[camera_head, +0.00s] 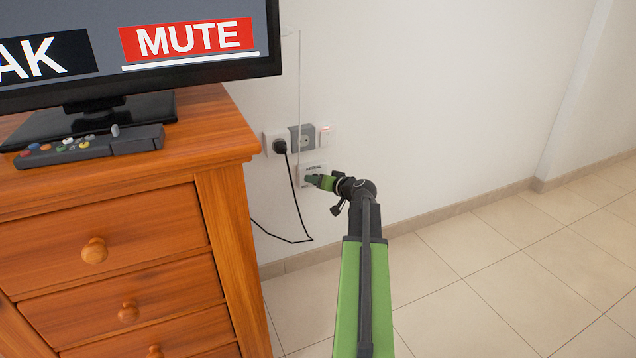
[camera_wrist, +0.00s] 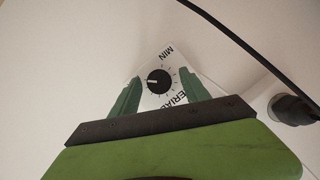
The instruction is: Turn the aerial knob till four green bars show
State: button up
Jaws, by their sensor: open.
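The aerial plate (camera_head: 313,167) is a white square on the wall with dark lettering, partly hidden by my gripper in the head view. In the wrist view the plate (camera_wrist: 172,62) shows "MIN" and part of "AERIAL". Its round black aerial knob (camera_wrist: 158,81) has a white mark pointing left in the picture, with dial ticks around it. My gripper (camera_wrist: 160,74) is open, its dark green fingers on either side of the knob with visible gaps. In the head view my gripper (camera_head: 314,180) is at the plate. The television (camera_head: 190,70) shows "AK" and "MUTE"; no green bars are visible in the part of the screen shown.
A black plug (camera_head: 281,146) with a hanging cable sits in a socket above left of the plate. A grey socket (camera_head: 303,138) and a small white unit with a red light (camera_head: 324,136) are beside it. A wooden chest (camera_head: 225,235) stands left; tiled floor is clear right.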

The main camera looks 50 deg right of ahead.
jog(key=p+v, duration=0.5)
jog(key=v, duration=1.2)
jog(key=shift+s+p, duration=0.2)
jog(key=shift+p, duration=0.2)
jog(key=shift+a, duration=0.1)
